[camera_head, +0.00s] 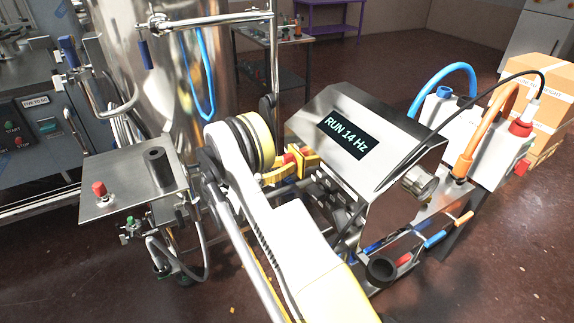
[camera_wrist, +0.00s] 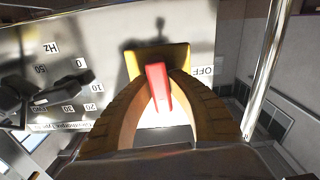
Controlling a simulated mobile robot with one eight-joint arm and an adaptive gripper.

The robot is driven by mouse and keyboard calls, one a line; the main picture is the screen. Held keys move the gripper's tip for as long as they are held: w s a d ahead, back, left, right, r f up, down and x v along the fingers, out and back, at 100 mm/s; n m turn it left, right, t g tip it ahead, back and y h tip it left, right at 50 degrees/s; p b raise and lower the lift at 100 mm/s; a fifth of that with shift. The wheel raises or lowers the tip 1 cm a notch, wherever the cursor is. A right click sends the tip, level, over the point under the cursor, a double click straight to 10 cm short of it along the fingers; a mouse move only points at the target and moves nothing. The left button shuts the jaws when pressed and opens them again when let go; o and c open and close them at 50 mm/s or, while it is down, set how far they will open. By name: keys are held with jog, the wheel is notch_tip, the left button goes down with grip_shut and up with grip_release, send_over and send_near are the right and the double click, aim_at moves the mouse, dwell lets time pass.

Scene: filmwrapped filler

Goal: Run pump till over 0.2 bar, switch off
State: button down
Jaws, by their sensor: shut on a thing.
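The steel pump control box (camera_head: 365,125) has a display (camera_head: 343,137) reading "RUN 14 Hz". On its front face is a switch with a red handle (camera_wrist: 158,85) on a yellow plate (camera_wrist: 178,55). My gripper (camera_wrist: 160,95) is shut on the red handle, one finger on each side. In the head view my gripper (camera_head: 285,174) is at the box's left face, partly hidden by my arm. An "OFF" label (camera_wrist: 206,71) sits right of the plate. A black knob (camera_wrist: 50,93) is left of it, among Hz numbers. No pressure reading is legible.
A steel tank (camera_head: 180,75) stands behind my arm. A steel plate with a red button (camera_head: 99,188) is at left. Orange hose (camera_head: 483,125) and blue hose (camera_head: 440,78) loop at right. A round metal fitting (camera_head: 419,182) juts from the box. Open floor lies behind.

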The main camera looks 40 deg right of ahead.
dwell(0.4)
jog(key=c, duration=1.3)
grip_release()
jog(key=shift+o, duration=0.2)
jog(key=v, duration=1.2)
jog(key=shift+s, duration=0.1)
